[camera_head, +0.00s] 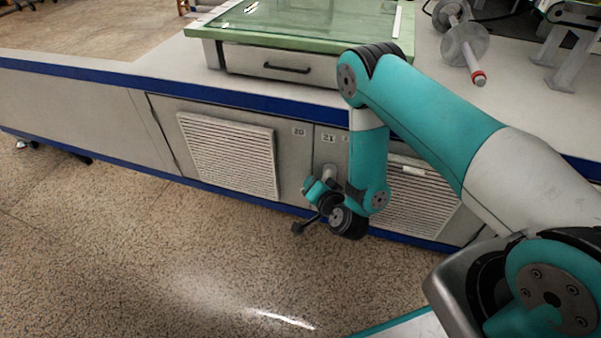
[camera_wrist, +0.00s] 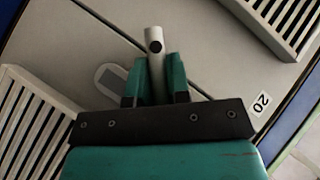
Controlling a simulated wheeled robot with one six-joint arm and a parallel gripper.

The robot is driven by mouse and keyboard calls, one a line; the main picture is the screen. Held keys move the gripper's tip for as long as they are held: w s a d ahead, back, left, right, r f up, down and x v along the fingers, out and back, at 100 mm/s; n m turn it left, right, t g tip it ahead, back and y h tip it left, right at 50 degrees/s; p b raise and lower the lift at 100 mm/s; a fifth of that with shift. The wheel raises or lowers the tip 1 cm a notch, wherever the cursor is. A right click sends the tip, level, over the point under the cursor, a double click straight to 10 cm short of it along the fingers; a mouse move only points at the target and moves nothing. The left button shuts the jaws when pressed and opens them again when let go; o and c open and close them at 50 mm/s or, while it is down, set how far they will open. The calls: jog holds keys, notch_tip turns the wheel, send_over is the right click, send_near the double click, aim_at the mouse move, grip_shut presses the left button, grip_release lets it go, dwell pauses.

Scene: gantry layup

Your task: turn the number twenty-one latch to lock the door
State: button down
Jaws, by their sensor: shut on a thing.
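The number twenty-one latch is a grey round bar with a dark spot near its end. In the wrist view the bar of the latch (camera_wrist: 155,42) stands between the two teal fingers of my gripper (camera_wrist: 154,80), which is shut on it. An oval grey plate (camera_wrist: 107,77) shows beside the fingers; most of it is hidden. In the head view my gripper (camera_head: 326,184) is at the cabinet front, below the "21" label (camera_head: 328,138). The door (camera_head: 408,200) with a louvred panel is partly hidden by my arm.
A louvred door (camera_head: 230,155) marked "20" is left of the latch; its label (camera_wrist: 260,103) shows in the wrist view. Above are a blue counter edge (camera_head: 200,92) and a drawer unit with a green-rimmed glass top (camera_head: 310,35). The speckled floor (camera_head: 160,250) in front is clear.

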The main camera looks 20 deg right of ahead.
jog(key=shift+d, duration=0.35)
jog(key=c, duration=1.1)
grip_release()
jog(key=shift+s, duration=0.1)
jog(key=shift+a+f, duration=0.1)
jog(key=shift+a, duration=0.05)
